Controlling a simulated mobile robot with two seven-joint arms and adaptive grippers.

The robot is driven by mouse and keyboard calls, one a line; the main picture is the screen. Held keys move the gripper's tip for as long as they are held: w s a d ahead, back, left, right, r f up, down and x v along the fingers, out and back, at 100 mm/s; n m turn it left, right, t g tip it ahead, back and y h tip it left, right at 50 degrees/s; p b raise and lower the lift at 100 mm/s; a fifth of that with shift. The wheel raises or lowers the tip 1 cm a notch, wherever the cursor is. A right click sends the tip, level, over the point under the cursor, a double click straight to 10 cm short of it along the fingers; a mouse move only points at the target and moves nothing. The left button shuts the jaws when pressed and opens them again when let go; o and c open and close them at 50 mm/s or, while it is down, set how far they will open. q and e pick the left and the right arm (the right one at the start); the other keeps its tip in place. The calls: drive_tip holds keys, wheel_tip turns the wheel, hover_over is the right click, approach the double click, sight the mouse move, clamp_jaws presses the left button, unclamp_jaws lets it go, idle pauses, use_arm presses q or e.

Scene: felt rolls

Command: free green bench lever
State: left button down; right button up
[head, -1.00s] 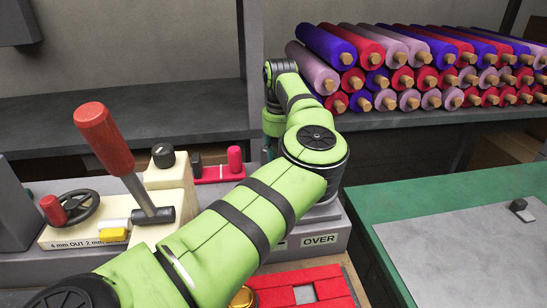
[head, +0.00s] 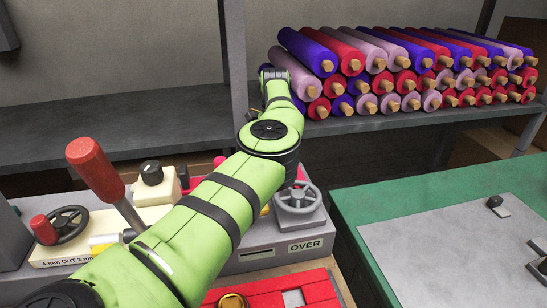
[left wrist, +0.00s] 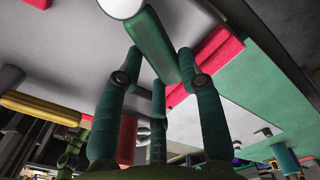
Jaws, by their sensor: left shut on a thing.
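A green bar (left wrist: 158,45), which looks like the green lever's grip, lies between the fingers of my left gripper (left wrist: 160,72) in the left wrist view. The gripper is shut on it. A white disc (left wrist: 120,6) shows beside the bar's upper end. In the head view my green left arm crosses from the lower left to the middle, and its gripper and the green lever cannot be seen there. My right gripper is in no view.
A red-handled lever (head: 95,168), a black handwheel (head: 62,225) and a grey handwheel (head: 297,198) stand around my arm. A green bench (head: 372,206) with a grey sheet (head: 450,240) is at the right. Felt rolls (head: 400,75) fill the shelf behind.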

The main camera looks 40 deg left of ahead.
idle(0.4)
use_arm(q)
drive_tip(key=c, duration=0.8)
unclamp_jaws()
wheel_tip(320, 180, up, 8)
drive_tip(key=shift+f, duration=0.25)
